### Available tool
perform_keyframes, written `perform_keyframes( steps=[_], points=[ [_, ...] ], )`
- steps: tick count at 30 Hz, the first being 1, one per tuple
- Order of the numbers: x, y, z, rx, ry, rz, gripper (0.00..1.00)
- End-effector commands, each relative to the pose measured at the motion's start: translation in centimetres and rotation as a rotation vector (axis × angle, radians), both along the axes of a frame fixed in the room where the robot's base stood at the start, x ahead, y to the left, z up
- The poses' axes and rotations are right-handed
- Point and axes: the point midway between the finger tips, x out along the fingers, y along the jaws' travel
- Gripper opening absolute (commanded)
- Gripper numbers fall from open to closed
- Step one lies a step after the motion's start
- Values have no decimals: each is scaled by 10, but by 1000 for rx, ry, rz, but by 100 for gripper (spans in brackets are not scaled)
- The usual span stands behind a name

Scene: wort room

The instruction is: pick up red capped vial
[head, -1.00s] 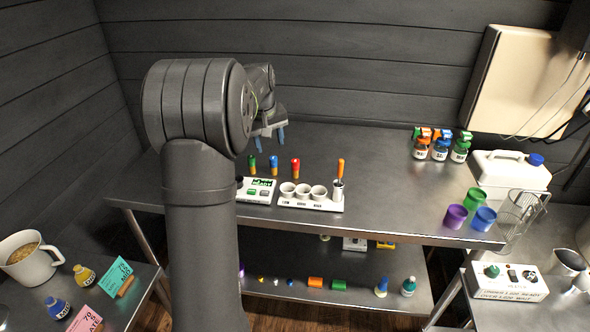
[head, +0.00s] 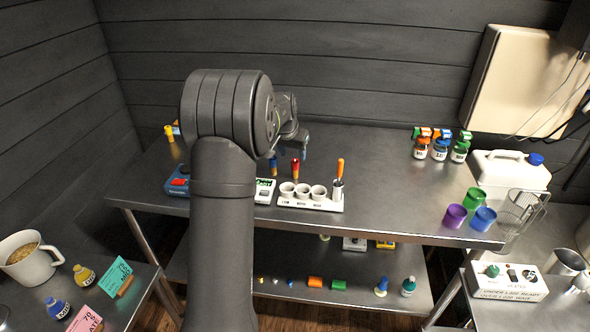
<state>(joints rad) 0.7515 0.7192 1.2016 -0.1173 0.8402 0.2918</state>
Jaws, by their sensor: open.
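The red capped vial (head: 295,168) stands upright on the steel table, behind the white cup rack (head: 311,204). A blue capped vial (head: 273,166) stands just to its left, partly overlapped by my arm. My gripper (head: 303,150) is open, its bluish fingers pointing down above and slightly right of the red capped vial in the picture. The fingers look empty. How far the fingertips are from the vial in depth cannot be told.
An orange-handled tool (head: 340,172) stands upright in the rack's right end. Spray bottles (head: 440,149) stand at the back right. Purple, green and blue cups (head: 484,219) sit near the right edge. The table between is clear.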

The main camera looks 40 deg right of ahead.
Motion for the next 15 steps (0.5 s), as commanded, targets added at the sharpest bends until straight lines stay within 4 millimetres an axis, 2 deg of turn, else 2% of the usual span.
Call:
perform_keyframes(
  steps=[3, 11, 15],
  points=[
    [4, -6, -19, 1, 2, 0, 50],
    [7, -10, -33, 1, 1, 1, 50],
    [7, -11, -49, 2, 3, 1, 50]
  ],
)
